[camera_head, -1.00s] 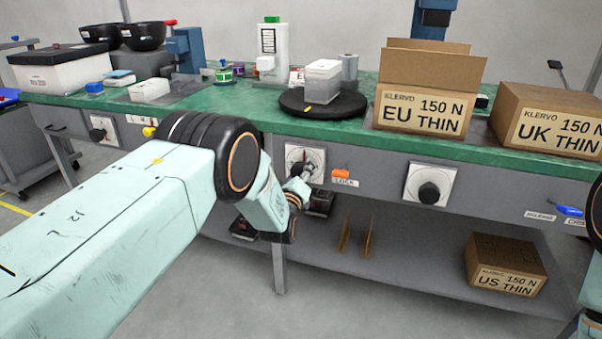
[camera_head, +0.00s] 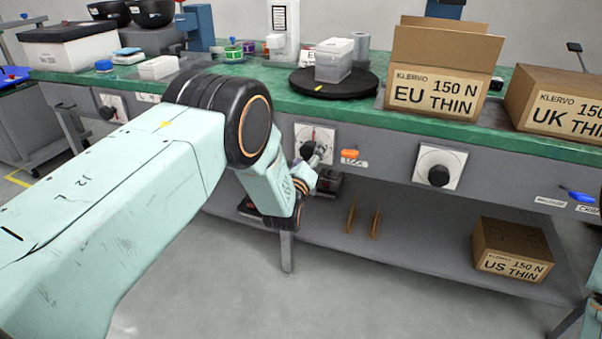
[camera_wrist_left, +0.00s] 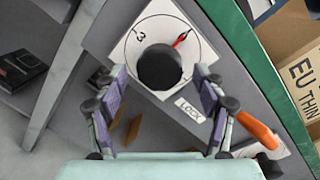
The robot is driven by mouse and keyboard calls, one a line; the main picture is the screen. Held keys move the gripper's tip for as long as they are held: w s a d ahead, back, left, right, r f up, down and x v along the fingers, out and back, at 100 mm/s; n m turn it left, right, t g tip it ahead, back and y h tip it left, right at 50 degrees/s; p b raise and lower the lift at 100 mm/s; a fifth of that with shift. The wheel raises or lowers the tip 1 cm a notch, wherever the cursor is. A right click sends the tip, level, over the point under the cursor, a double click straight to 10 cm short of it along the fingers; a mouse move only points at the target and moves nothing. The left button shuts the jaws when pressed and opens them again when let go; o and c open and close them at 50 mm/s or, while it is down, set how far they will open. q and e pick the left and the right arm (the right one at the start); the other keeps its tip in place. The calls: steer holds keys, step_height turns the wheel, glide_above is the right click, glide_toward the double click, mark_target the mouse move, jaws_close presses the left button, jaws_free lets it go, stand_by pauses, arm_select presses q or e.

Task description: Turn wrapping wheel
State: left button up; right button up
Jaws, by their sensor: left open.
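A black round knob (camera_wrist_left: 159,67) sits on a white dial plate (camera_wrist_left: 146,28) with a red pointer and a figure 3, in the left wrist view. In the head view this plate (camera_head: 302,133) is on the bench front, partly hidden by my left gripper (camera_head: 316,160). In the left wrist view my left gripper (camera_wrist_left: 160,80) is open, one finger on each side of the knob; I cannot tell whether they touch it. Above the dial, a black turntable (camera_head: 312,83) carries a white-topped box (camera_head: 333,63). My right gripper is out of view.
An orange lever (camera_wrist_left: 257,129) with a LOCK label (camera_wrist_left: 190,110) sits close beside my left gripper's right finger. Another black knob (camera_head: 439,175) is farther right. Cartons, including the EU THIN box (camera_head: 433,97), stand on the green bench (camera_head: 500,137). A US THIN box (camera_head: 511,249) sits on the lower shelf.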

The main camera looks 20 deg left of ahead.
arm_select(q)
steer(key=s, duration=0.9)
steer(key=shift+s+d, duration=0.2)
steer(key=shift+d, duration=0.15)
steer(key=s+a+f+n+g+p, duration=0.1)
steer(key=s+f+n+g+p, duration=0.1)
steer(key=s+f+n+g, duration=1.05)
steer(key=s+a+n+g+h+p, duration=0.1)
steer(key=s+n+g+p, duration=0.4)
steer(key=s+n, duration=0.9)
steer(key=s+r+p, duration=0.1)
steer(key=s+p, duration=0.1)
steer(key=s, duration=1.7)
